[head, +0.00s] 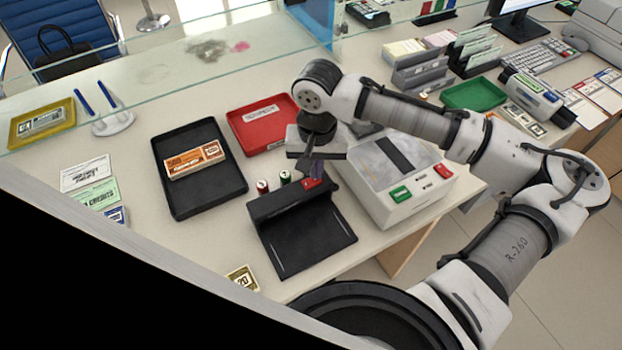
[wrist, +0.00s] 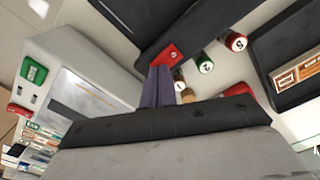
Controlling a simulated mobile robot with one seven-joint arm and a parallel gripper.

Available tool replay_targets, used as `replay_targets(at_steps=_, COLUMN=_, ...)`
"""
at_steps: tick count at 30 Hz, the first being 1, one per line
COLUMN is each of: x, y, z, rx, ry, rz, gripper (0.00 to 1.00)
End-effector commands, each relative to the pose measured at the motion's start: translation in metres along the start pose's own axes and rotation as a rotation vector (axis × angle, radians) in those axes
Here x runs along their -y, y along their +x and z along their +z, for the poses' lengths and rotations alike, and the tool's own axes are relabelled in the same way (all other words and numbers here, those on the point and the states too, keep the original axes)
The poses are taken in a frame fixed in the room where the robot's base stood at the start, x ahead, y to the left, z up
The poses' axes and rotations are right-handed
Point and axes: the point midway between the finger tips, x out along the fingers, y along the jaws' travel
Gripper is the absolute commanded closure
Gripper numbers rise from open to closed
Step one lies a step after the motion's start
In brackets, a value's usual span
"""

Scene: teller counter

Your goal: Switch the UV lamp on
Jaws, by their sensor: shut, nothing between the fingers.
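The UV lamp (head: 310,243) is a black unit with a flat base and a raised hood along its back, on the counter in the middle of the head view. It also shows at the top of the wrist view (wrist: 140,15). A red switch (wrist: 173,54) with a small pale mark sits at one end of the hood; it shows in the head view too (head: 311,183). My gripper (head: 314,175) points down with its purplish fingers together and empty. In the wrist view its fingertips (wrist: 160,68) are right beside the switch; I cannot tell whether they touch it. Which way the switch is set is unclear.
A grey machine with green and red buttons (head: 378,208) stands close on the right. Small red and green coin rolls (head: 285,178) stand behind the lamp. A black tray (head: 232,186) with an orange banknote bundle lies left, a red tray (head: 243,136) behind.

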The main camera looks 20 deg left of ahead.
Motion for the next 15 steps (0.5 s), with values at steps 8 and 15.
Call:
replay_targets(at_steps=8, x=0.0000, y=0.0049, z=0.0001, rx=0.000, ry=0.000, rz=0.000, gripper=1.00)
replay_targets(at_steps=15, x=-0.0001, y=0.0085, z=-0.0001, rx=0.000, ry=0.000, rz=0.000, gripper=1.00)
